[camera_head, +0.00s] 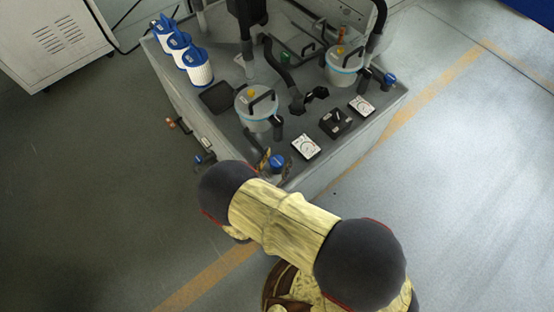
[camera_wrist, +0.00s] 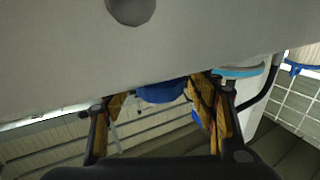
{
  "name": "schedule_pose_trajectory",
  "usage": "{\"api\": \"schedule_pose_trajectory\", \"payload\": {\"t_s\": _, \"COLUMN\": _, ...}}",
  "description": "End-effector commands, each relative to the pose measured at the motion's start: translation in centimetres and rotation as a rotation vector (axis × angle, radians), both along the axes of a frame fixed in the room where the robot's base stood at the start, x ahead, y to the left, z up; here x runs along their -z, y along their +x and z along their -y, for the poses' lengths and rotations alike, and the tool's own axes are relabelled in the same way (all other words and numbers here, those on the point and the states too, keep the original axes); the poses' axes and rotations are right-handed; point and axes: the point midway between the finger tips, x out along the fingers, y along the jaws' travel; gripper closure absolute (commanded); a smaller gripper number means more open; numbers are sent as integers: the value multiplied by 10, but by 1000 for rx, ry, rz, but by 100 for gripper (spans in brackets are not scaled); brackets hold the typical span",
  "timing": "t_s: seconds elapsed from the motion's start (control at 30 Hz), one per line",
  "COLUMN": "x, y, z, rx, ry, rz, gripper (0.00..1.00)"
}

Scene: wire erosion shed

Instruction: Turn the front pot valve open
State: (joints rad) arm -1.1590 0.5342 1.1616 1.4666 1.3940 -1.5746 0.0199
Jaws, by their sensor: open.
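The front pot (camera_head: 258,110) is a pale canister with a light blue rim, a yellow cap and a black handle, standing on the grey unit. Its valve has a blue knob (camera_head: 277,161) by the unit's near edge. My gripper (camera_head: 266,161) is at this knob, mostly hidden behind my arm. In the wrist view the blue knob (camera_wrist: 160,93) shows between the two open yellowish fingers (camera_wrist: 162,103), its upper part cut off by a grey surface. I cannot tell whether the fingers touch it. The valve's handle angle is unclear.
The rear pot (camera_head: 344,65) has its own blue-knobbed valve (camera_head: 389,80). Blue-and-white filter cartridges (camera_head: 199,68) stand at the unit's far left. A black hose (camera_head: 280,66), gauges (camera_head: 306,147) and a black box (camera_head: 336,123) sit near the front pot.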

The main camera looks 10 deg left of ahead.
Motion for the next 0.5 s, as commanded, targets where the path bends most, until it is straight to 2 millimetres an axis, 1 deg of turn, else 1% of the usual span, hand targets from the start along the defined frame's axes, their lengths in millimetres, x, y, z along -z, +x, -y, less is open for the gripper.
{"api": "schedule_pose_trajectory", "payload": {"t_s": 0.07, "x": 0, "y": 0, "z": 0, "rx": 0, "ry": 0, "rz": 0, "gripper": 46}}
{"api": "schedule_pose_trajectory", "payload": {"t_s": 0.5, "x": 0, "y": 0, "z": 0, "rx": 0, "ry": 1, "rz": 0, "gripper": 71}}
